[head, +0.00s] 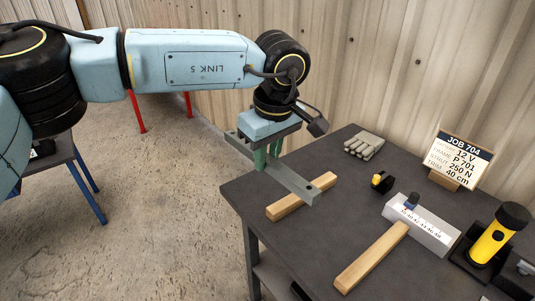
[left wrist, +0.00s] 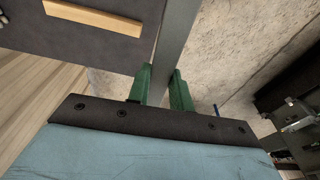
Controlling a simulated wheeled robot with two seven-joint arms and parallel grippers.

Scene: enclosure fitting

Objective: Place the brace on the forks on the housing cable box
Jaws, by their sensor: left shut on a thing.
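The brace (head: 294,184) is a long grey metal bar with a hole near its near right end. My left gripper (head: 267,156) is shut on it with green fingers and holds it above the table's left edge, over a wooden strip. In the left wrist view the brace (left wrist: 174,42) runs between the green fingers (left wrist: 162,88). A light grey box (head: 421,224) with printed lettering and a small blue part on top stands on the table; it may be the housing cable box. I cannot make out any forks. My right gripper is not in view.
The dark table (head: 310,234) carries two wooden strips, one left (head: 301,197) and one nearer (head: 371,257). Behind are a glove (head: 364,146), a small yellow-black item (head: 382,182) and a job sign (head: 460,160). A yellow torch (head: 492,238) stands at right.

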